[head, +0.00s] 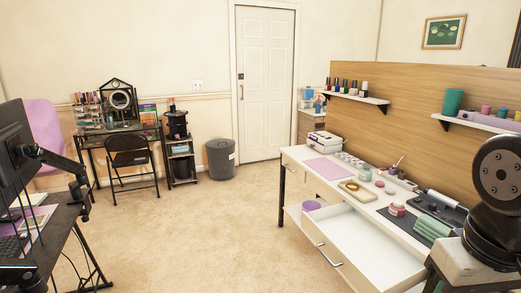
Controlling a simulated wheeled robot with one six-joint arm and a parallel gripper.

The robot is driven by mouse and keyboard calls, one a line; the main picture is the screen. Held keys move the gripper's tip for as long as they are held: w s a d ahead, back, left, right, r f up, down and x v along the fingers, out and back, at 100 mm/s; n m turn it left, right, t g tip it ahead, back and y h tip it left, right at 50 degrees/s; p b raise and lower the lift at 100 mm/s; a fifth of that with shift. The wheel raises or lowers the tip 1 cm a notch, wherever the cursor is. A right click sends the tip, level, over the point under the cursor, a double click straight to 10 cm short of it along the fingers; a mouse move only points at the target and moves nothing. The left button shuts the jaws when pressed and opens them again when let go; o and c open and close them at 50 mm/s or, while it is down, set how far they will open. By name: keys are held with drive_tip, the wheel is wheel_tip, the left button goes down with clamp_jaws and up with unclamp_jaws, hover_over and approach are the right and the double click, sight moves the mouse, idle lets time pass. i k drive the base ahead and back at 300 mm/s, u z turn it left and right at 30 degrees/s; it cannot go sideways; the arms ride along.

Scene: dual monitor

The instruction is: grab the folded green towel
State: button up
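The folded green towel (433,227) is pale green. It lies on the right part of the white table (296,154), at the edge of a dark mat and beside my arm in the picture. Part of my own arm, dark and grey, fills the right edge of the view and hides what is behind it near the towel. My gripper's fingers are not visible, so I cannot see where they are relative to the towel.
The white table has an open drawer (355,240) sticking out toward the room. Jars and tools stand around the towel. A black desk with monitor (12,150) is at the left. The beige carpet (190,235) between is clear.

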sight(428, 227)
drive_tip(key=z, duration=0.75)
